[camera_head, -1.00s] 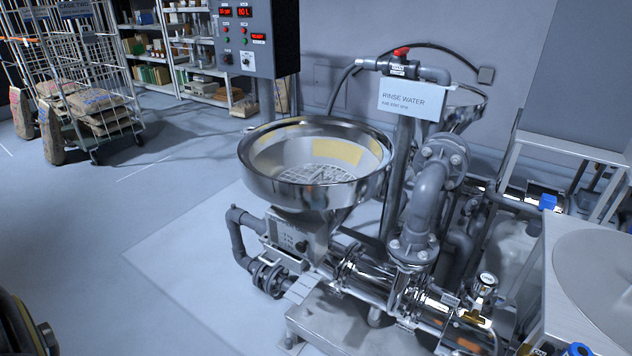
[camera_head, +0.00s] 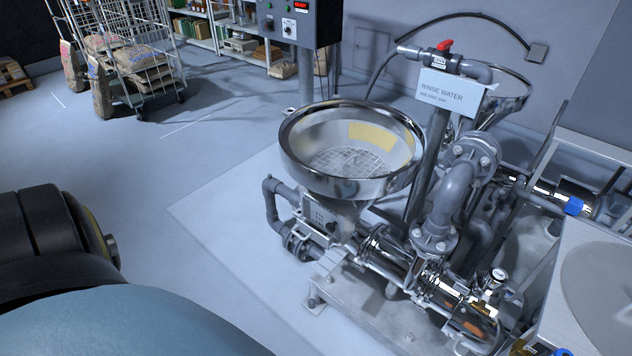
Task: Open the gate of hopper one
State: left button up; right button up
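A round steel hopper (camera_head: 353,183) with a wide open bowl stands near the middle of the head view. A grid lies in the bottom of its bowl. Below the bowl is a grey box-like plate (camera_head: 318,212) with small markings and a dark round part; this looks like the gate housing, but I cannot tell whether it is open or shut. A second bowl stands behind, partly hidden by the rinse water sign. I cannot read which hopper is number one. Neither gripper is in view. Part of my own body fills the lower left.
Pipes (camera_head: 452,197) and a rinse water sign (camera_head: 449,93) with a red-handled valve (camera_head: 444,47) stand right of the hopper. A control box (camera_head: 298,22) is behind. Cage trolleys (camera_head: 138,52) with sacks stand at the upper left. The floor left of the hopper is clear.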

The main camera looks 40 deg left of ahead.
aim_at(311, 230)
jog(key=z, duration=0.45)
jog(key=k, duration=0.75)
jog(key=u, duration=1.45)
jog(key=i, duration=0.5)
jog(key=u, duration=0.05)
